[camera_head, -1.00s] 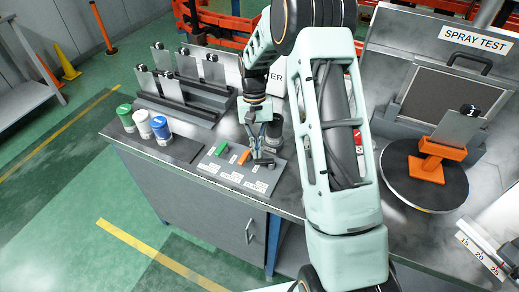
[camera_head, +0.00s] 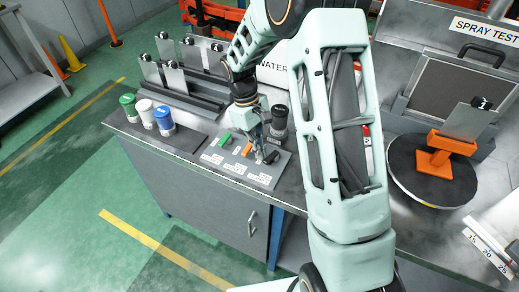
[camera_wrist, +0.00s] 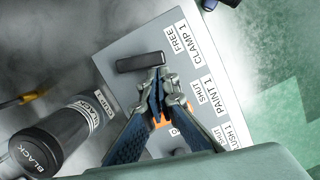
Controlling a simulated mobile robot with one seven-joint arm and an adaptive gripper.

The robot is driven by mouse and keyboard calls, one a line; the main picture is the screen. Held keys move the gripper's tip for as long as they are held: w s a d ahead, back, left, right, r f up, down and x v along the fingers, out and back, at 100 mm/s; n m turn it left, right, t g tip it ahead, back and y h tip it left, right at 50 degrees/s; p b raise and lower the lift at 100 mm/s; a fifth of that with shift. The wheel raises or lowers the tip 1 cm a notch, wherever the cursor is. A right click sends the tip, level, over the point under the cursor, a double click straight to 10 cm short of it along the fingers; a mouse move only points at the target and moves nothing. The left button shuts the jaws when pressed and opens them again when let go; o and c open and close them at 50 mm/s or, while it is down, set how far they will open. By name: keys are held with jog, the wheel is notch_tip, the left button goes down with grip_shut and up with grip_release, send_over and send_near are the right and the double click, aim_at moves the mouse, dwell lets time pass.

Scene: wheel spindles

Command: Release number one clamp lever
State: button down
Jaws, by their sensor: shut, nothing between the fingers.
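The clamp 1 lever is a short black bar (camera_wrist: 140,61) on the grey control panel (camera_wrist: 122,55), in the wrist view. The labels beside it read FREE and CLAMP 1. My gripper (camera_wrist: 158,74) is shut and empty, its tips at the lower right edge of the bar; I cannot tell whether they touch it. An orange lever (camera_wrist: 160,119) shows partly behind the fingers, near the PAINT 1 and SHUT labels. In the head view my gripper (camera_head: 262,155) is low over the right end of the panel (camera_head: 210,158), and hides part of it.
A dark bottle (camera_wrist: 48,139) marked BLACK stands close beside the panel. A green lever (camera_head: 224,138) is at the panel's left. Green, white and blue-capped bottles (camera_head: 146,112) stand further left. An orange stand (camera_head: 437,155) holding a plate sits on the round turntable (camera_head: 402,165) at right.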

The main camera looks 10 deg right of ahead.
jog(key=shift+d, duration=0.1)
jog(key=shift+w+d, duration=0.25)
jog(key=shift+d, duration=0.45)
jog(key=p+v, duration=0.6)
jog(key=v, duration=0.4)
jog(key=shift+s+a+p, duration=0.2)
jog(key=shift+s+p, duration=0.05)
jog(key=shift+p, duration=0.15)
